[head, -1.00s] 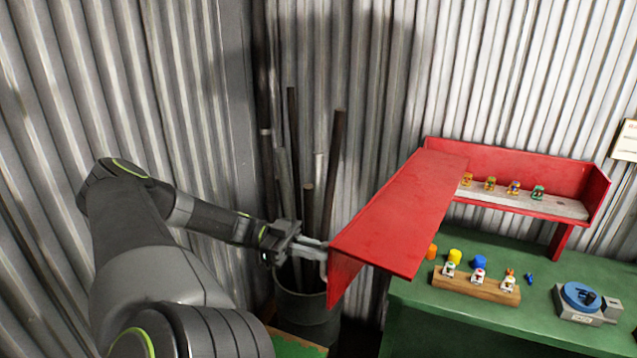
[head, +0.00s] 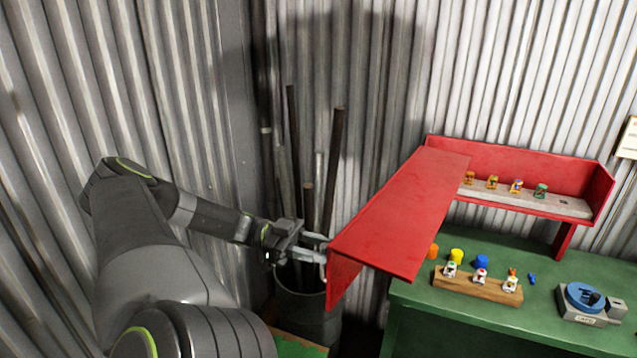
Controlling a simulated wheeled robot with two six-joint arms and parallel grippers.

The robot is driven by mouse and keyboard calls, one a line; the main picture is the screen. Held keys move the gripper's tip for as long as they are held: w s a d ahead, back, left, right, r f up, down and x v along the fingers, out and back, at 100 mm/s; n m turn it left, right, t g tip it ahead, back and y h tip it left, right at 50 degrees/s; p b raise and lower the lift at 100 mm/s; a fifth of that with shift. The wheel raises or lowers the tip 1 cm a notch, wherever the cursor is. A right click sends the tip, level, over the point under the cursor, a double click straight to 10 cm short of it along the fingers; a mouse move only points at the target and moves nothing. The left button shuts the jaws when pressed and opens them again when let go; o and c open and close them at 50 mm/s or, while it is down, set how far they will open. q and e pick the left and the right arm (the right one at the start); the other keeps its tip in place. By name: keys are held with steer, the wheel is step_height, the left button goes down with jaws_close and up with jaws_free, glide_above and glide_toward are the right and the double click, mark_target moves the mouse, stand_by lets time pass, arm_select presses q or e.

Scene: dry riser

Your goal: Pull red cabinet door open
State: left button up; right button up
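The red cabinet (head: 520,160) is fixed against the back wall above the green bench. Its red door (head: 400,215) is swung wide open and reaches from the cabinet's left end toward me. My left gripper (head: 320,249) is at the door's near left edge. Its two pale fingers look apart, with a gap between them. A handle there is too small to make out, and I cannot tell whether the fingers touch the door. My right gripper is not in view.
A dark bin (head: 305,310) with several upright pipes stands behind my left gripper. The green bench (head: 450,318) holds a wooden block (head: 478,284) with small figures, coloured pots and a grey-blue device (head: 588,303). Corrugated walls close off the left and back.

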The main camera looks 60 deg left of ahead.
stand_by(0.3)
arm_select(q)
steer(key=b+v, duration=0.3)
steer(key=v, duration=1.4)
steer(key=shift+s, duration=0.3)
steer(key=shift+a, duration=0.1)
